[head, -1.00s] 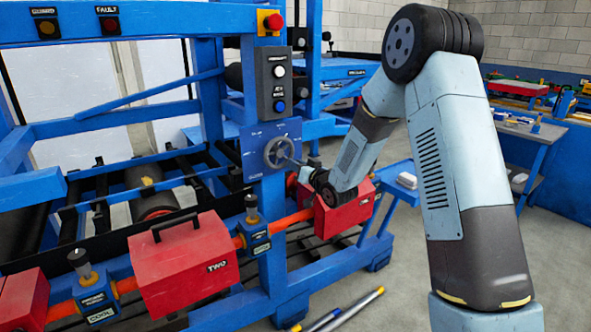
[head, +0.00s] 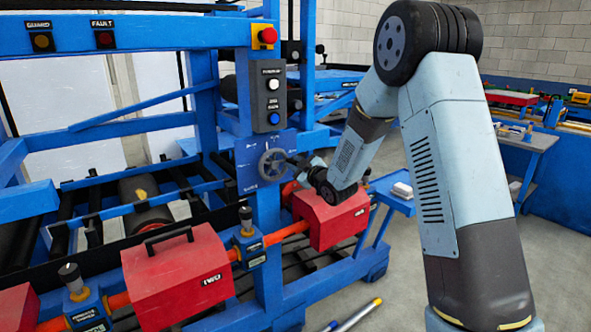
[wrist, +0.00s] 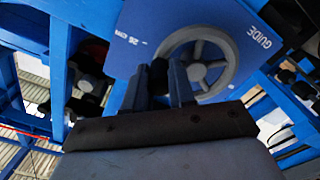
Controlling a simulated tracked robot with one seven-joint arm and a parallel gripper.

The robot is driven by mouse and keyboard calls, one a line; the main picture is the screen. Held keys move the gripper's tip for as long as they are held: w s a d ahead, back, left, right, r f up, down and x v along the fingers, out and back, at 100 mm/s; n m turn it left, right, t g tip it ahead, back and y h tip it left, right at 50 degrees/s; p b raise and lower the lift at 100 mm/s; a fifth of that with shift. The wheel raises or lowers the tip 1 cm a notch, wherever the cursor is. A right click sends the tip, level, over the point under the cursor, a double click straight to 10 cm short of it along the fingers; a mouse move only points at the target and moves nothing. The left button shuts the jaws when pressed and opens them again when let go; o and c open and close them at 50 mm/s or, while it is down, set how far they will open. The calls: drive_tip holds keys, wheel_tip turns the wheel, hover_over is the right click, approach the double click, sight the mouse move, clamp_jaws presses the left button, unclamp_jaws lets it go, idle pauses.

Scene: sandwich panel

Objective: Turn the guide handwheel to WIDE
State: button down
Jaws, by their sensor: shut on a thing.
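The grey spoked guide handwheel (head: 272,164) is mounted on a blue plate (head: 247,170) on the machine's post. It also shows in the wrist view (wrist: 205,72), tilted, beside the word GUIDE and a small scale marking. My gripper (head: 292,161) reaches the wheel from the right in the head view. In the wrist view its dark fingers (wrist: 167,80) are shut on the wheel's rim, and they hide part of that rim. The lettering on the plate is too small in the head view to tell which mark the wheel stands at.
Above the wheel is a grey button box (head: 271,92) with a red stop button (head: 267,36) over it. Red boxes (head: 331,217) and (head: 178,280) sit on an orange pipe below. A blue side table (head: 398,196) stands right of the machine.

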sight(274, 153)
drive_tip(key=n, duration=0.1)
drive_tip(key=r+n, duration=0.1)
drive_tip(key=n, duration=0.1)
drive_tip(key=r+n, duration=0.1)
drive_tip(key=shift+s+a+n, duration=0.2)
drive_tip(key=shift+a+n, duration=0.1)
drive_tip(key=n, duration=0.2)
drive_tip(key=a+r+n, duration=0.1)
drive_tip(key=shift+s+n, duration=0.35)
drive_tip(key=shift+n, duration=0.05)
drive_tip(key=n, duration=0.1)
drive_tip(key=a+n, duration=0.1)
drive_tip(key=s+n, duration=0.1)
drive_tip(key=n, duration=0.1)
drive_tip(key=shift+a+r, duration=0.3)
drive_tip(key=shift+r, duration=0.05)
drive_tip(key=shift+s+a+n, duration=0.2)
drive_tip(key=shift+a+n, duration=0.05)
drive_tip(key=shift+n, duration=0.55)
drive_tip(key=shift+s+a+n, duration=0.2)
drive_tip(key=shift+a+n, duration=0.05)
drive_tip(key=shift+n, duration=0.55)
drive_tip(key=shift+f, duration=0.1)
drive_tip(key=c, duration=1.2)
unclamp_jaws()
drive_tip(key=shift+o, duration=1.3)
